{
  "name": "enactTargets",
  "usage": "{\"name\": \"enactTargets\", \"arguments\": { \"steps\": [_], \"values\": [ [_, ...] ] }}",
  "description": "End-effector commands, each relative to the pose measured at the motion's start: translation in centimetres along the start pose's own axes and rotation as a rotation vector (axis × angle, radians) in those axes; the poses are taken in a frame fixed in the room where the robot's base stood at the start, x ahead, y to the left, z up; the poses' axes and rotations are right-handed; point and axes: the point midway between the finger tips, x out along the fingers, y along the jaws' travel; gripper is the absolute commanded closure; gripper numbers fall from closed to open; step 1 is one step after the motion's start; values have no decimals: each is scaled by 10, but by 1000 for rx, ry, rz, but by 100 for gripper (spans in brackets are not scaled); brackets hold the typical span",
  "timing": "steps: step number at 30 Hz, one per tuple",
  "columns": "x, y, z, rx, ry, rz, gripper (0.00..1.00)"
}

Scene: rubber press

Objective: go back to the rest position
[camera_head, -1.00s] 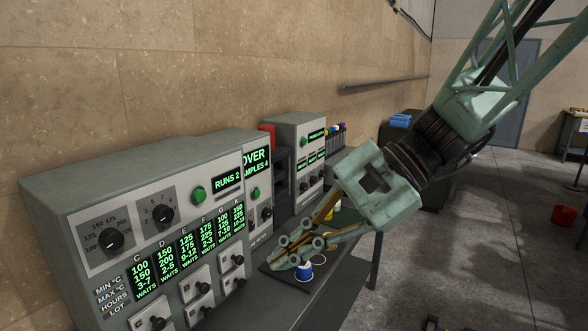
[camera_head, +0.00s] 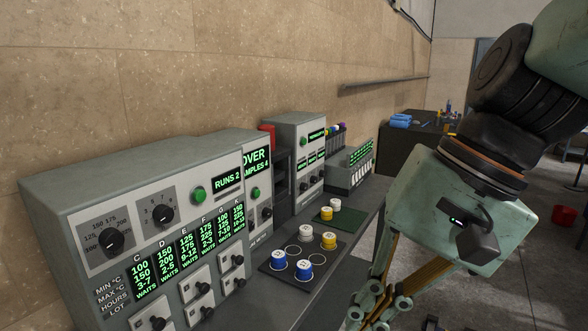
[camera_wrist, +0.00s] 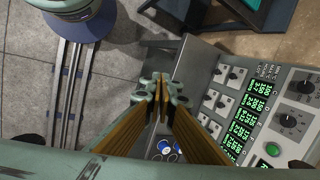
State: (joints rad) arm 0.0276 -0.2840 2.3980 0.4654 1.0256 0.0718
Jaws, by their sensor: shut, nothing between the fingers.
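My gripper (camera_head: 372,312) hangs at the right of the head view, in front of and to the right of the bench, with its fingers pointing down. The wrist view shows its fingertips together (camera_wrist: 160,88) with nothing between them. The arm above it fills the upper right of the head view. The fingertips partly run toward the bottom edge of the head view.
A dark mat (camera_head: 292,261) on the bench holds blue, white and yellow cups. A green mat (camera_head: 344,222) with small cups lies behind. Grey control panels (camera_head: 150,230) line the wall. Open floor lies right; a red bucket (camera_head: 564,215) stands there.

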Motion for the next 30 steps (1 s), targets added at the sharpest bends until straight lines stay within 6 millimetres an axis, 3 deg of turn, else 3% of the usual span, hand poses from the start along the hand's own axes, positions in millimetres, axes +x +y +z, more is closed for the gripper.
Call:
{"name": "enactTargets", "arguments": {
  "steps": [21,30],
  "values": [
    [-46,94,22,-314,263,256,100],
    [-61,116,24,-394,333,328,100]
  ]
}}
